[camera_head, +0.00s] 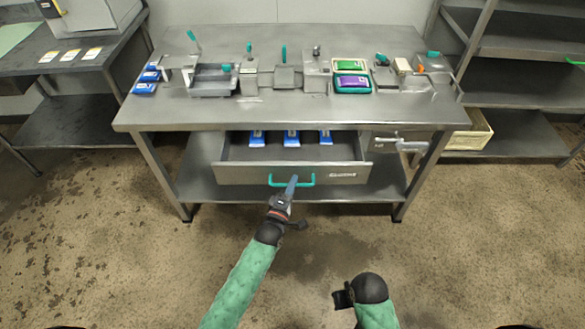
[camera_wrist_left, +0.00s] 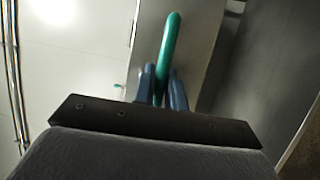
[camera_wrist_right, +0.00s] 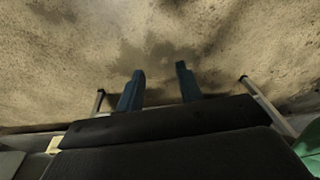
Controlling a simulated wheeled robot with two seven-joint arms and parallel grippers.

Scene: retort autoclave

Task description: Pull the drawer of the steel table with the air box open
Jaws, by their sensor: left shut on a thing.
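The steel table (camera_head: 290,108) stands ahead with its drawer (camera_head: 240,173) pulled out toward me. Blue and white packets (camera_head: 291,138) lie inside the drawer. The drawer front carries a teal bar handle (camera_head: 308,181). My left gripper (camera_head: 292,183) is shut on this handle; in the left wrist view its two blue fingers (camera_wrist_left: 163,88) sit on either side of the teal handle (camera_wrist_left: 169,45). My right gripper (camera_head: 341,297) is low at the front, away from the table. In the right wrist view its fingers (camera_wrist_right: 159,90) are apart, with only floor between them.
Fixtures with teal levers, a green and a purple box (camera_head: 351,82) and blue packets (camera_head: 146,88) stand on the tabletop. A side table (camera_head: 60,62) is at the left. A shelf rack (camera_head: 520,95) with a cream bin (camera_head: 472,132) is at the right. The floor in front is clear.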

